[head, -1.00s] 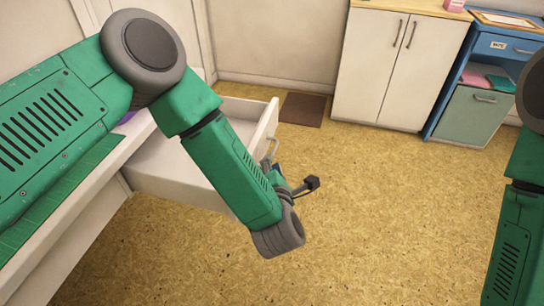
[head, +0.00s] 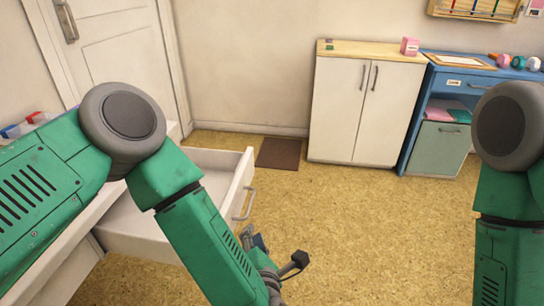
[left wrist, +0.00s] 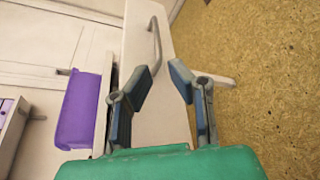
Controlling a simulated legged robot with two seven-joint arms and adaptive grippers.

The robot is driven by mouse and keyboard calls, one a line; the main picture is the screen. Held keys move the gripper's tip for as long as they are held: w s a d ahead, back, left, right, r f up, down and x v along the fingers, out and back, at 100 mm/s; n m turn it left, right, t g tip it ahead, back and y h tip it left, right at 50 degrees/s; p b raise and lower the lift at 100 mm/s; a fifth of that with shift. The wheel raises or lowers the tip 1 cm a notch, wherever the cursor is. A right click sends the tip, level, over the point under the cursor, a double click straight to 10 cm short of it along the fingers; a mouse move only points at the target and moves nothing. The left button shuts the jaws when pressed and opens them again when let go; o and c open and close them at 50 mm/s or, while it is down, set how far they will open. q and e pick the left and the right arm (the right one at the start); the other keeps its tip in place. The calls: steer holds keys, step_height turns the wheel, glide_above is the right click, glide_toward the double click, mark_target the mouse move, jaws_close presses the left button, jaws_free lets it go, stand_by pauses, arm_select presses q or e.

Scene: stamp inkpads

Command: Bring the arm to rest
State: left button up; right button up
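My left arm reaches in from the left over a pulled-out white drawer (head: 130,228). My left gripper (head: 258,245) is partly hidden by the forearm in the head view, beside the drawer's front and handle (head: 246,203). In the left wrist view, the two fingers of the left gripper (left wrist: 163,82) stand apart with nothing between them. The white drawer front (left wrist: 155,55) lies behind them, apart from the fingertips as far as I can tell. My right arm hangs at the right edge, and its gripper is outside the picture.
A purple object (left wrist: 82,110) sits beside the left gripper in the wrist view. A white cabinet (head: 365,108) with a pink box (head: 409,46) on top and a blue desk (head: 418,108) stand at the back. A brown mat (head: 278,153) lies there. The middle floor is clear.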

arm_select(q)
steer(key=s+a+f+m+g+h+p, duration=0.45)
steer(key=s+a+f+m+g, duration=0.4)
steer(key=m, duration=0.95)
steer(key=s+a+m+g+p, duration=0.1)
steer(key=s+a+m+g, duration=0.2)
steer(key=s+a+m, duration=0.2)
steer(key=s+a+f+m+g+p, duration=0.1)
steer(key=s+a+m+g, duration=0.2)
steer(key=s+a, duration=0.4)
steer(key=s+m, duration=0.1)
steer(key=s, duration=0.4)
steer(key=shift+f+m+y, duration=0.15)
steer(key=shift+m+y, duration=0.2)
steer(key=shift+m, duration=0.05)
